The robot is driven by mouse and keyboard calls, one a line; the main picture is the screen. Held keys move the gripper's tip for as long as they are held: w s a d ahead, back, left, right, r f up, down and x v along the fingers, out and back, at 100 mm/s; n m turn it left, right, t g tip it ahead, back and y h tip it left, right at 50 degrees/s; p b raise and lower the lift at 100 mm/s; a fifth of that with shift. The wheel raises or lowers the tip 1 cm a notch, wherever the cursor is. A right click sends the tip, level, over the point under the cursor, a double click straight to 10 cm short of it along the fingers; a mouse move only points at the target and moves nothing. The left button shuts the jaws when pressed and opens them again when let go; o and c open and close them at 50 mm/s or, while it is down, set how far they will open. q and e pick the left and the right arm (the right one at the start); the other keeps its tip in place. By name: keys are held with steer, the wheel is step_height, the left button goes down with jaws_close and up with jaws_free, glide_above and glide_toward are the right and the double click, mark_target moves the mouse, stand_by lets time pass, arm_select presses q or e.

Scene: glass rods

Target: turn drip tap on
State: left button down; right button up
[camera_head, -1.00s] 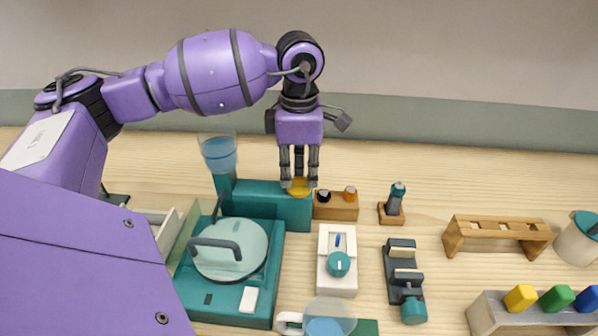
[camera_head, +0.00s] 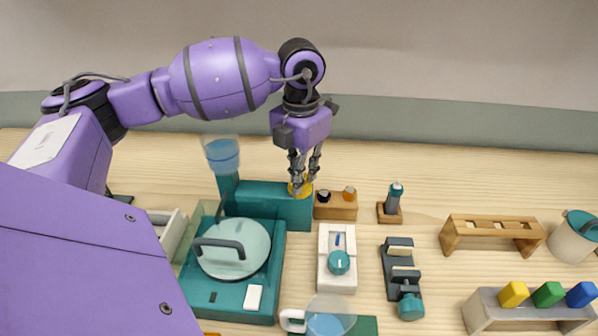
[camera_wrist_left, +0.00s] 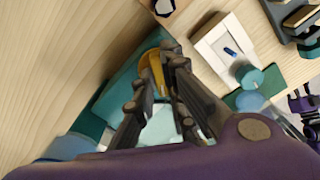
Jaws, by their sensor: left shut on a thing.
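The drip tap's yellow knob (camera_head: 307,188) is on top of the teal block (camera_head: 262,203) at the back of the teal machine. My left gripper (camera_head: 300,187) points down over it, shut on the knob, and its fingers hide part of it. In the left wrist view the yellow knob (camera_wrist_left: 152,70) shows between the dark fingers (camera_wrist_left: 158,75). A clear vessel with blue liquid (camera_head: 222,152) stands at the left end of the block. At the right edge of the wrist view is a purple and dark part (camera_wrist_left: 303,104), probably my right gripper; its jaws are unclear.
A round lid with a handle (camera_head: 233,250) sits on the teal base. Right of the tap are a small wooden block with two knobs (camera_head: 336,206), a white box with a teal dial (camera_head: 337,258) and a dark clamp (camera_head: 402,280). A clear jug (camera_head: 327,318) stands in front.

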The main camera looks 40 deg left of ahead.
arm_select(q)
steer(key=n+p, duration=0.1)
steer(key=n, duration=0.4)
steer(key=shift+r, duration=0.1)
steer(key=shift+n+p, duration=0.4)
steer(key=shift+n, duration=0.4)
arm_select(e)
steer(key=shift+w+a+r, duration=0.1)
steer(key=shift+w+r, duration=0.15)
steer(key=shift+r, duration=0.3)
steer(key=shift+w+r, duration=0.25)
steer(key=shift+r, duration=0.25)
arm_select(q)
steer(key=c, duration=1.8)
jaws_free()
arm_select(e)
steer(key=shift+a, duration=0.1)
arm_select(q)
step_height(320, 180, up, 12)
arm_select(e)
steer(key=shift+s, duration=0.1)
